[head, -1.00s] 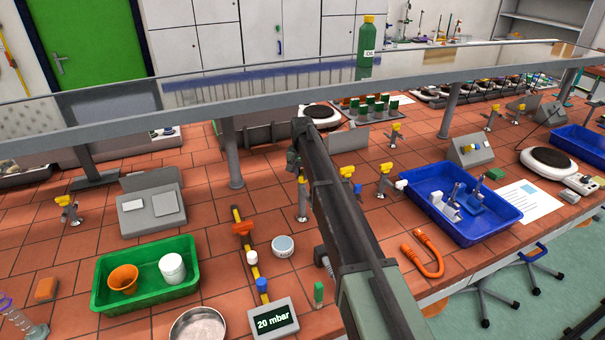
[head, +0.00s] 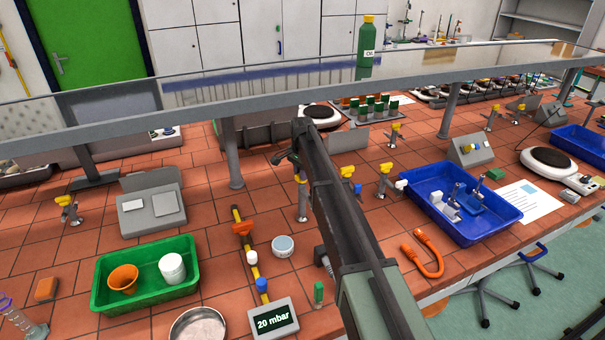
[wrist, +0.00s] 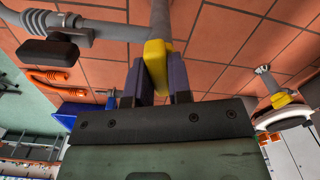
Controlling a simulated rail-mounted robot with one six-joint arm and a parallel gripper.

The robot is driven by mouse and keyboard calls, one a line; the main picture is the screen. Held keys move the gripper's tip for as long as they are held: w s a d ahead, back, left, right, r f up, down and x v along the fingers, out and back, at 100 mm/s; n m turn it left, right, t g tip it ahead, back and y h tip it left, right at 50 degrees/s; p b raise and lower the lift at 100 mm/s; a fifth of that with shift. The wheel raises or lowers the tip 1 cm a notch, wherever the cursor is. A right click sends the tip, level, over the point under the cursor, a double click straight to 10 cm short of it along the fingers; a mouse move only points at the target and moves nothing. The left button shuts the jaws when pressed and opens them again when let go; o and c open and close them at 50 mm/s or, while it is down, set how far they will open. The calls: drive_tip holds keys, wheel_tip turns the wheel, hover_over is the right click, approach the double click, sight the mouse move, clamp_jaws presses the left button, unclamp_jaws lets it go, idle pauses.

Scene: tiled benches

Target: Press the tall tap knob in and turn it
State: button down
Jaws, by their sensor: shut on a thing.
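The tall tap's yellow knob (wrist: 155,52) sits between the two dark fingers of my gripper (wrist: 157,72) in the wrist view. The fingers close on it from both sides. A grey tap pipe (wrist: 163,18) runs up behind the knob. In the head view the tap's upright post (head: 302,207) stands just left of my arm, with yellow showing near its top. My arm hides much of the gripper there, and the grip itself is not clear. How far the knob is pressed in cannot be told.
An orange hose (head: 436,262) lies in front. A glass shelf (head: 255,100) spans behind.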

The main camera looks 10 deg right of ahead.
drive_tip(key=shift+m, duration=1.8)
drive_tip(key=c, duration=1.1)
unclamp_jaws()
drive_tip(key=shift+c, duration=0.2)
drive_tip(key=shift+o, duration=0.9)
wheel_tip(320, 180, up, 11)
drive_tip(key=p, duration=1.1)
drive_tip(key=shift+f, duration=0.15)
